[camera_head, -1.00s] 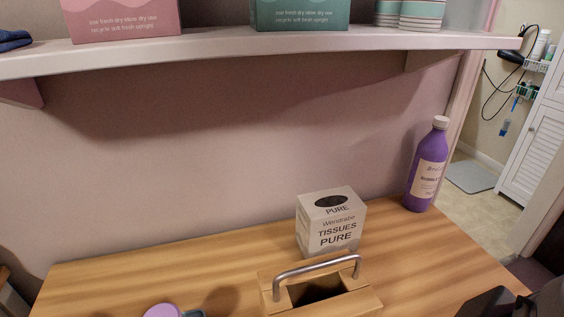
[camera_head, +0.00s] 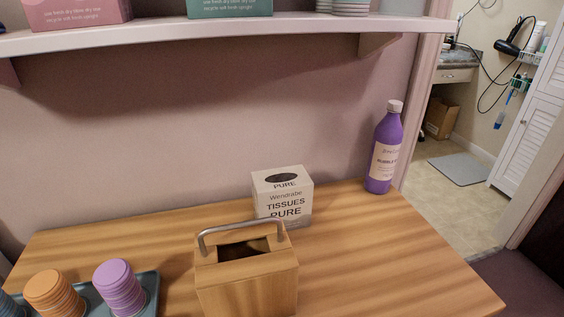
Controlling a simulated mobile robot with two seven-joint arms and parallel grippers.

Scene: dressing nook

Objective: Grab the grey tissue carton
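The grey tissue carton (camera_head: 283,192) stands upright on the wooden table near the wall, with a dark oval opening on top and "TISSUES PURE" printed on its front. Its lower left front is partly hidden by a wooden box (camera_head: 247,279) with a metal handle standing in front of it. Neither of my grippers shows in the head view now. Nothing is touching the carton from above.
A purple bottle (camera_head: 384,150) stands right of the carton. A tray (camera_head: 149,291) with stacked orange (camera_head: 54,294) and purple (camera_head: 119,287) cups is at front left. A shelf (camera_head: 230,36) overhangs the back. The table's right side (camera_head: 400,260) is clear.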

